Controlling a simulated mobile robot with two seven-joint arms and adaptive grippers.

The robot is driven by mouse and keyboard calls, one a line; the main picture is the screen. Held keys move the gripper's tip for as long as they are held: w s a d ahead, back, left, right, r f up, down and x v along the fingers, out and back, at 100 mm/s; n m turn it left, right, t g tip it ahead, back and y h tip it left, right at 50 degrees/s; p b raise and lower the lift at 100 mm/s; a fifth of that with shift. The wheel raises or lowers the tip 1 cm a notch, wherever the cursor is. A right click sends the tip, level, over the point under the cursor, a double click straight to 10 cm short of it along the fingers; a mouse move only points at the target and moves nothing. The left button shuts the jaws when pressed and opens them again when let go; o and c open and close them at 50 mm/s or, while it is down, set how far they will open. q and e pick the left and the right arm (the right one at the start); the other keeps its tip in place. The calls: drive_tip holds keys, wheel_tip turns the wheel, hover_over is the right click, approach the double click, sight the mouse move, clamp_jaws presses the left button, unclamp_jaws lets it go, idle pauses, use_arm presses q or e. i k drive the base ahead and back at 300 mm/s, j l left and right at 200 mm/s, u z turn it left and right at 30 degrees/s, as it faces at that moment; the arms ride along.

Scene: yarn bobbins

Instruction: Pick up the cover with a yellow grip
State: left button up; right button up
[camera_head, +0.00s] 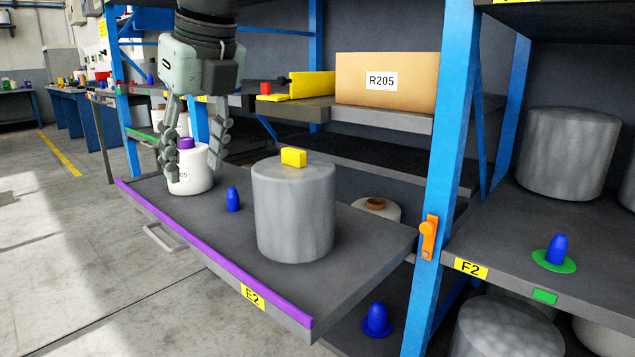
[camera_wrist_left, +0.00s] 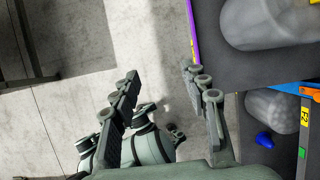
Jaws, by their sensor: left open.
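The cover with a yellow grip (camera_head: 293,210) is a wide grey cylinder standing upright on the pulled-out E2 shelf in the head view. Its yellow block grip (camera_head: 293,157) sits on top. Part of the cover (camera_wrist_left: 268,22) shows at the top right of the left wrist view. My left gripper (camera_head: 195,165) points down with fingers apart and nothing between them. In the head view it overlaps a white bobbin, left of the cover. The left wrist view shows the gripper (camera_wrist_left: 162,78) over the floor, outside the purple shelf edge.
The white bobbin (camera_head: 195,178) with a purple top and a small blue cone (camera_head: 233,199) stand left of the cover. A box marked R205 (camera_head: 385,82) sits on the shelf behind. A blue post (camera_head: 447,170) with an orange latch (camera_head: 428,238) rises at right.

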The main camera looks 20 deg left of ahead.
sight(294, 190)
drive_tip(key=i, duration=0.95)
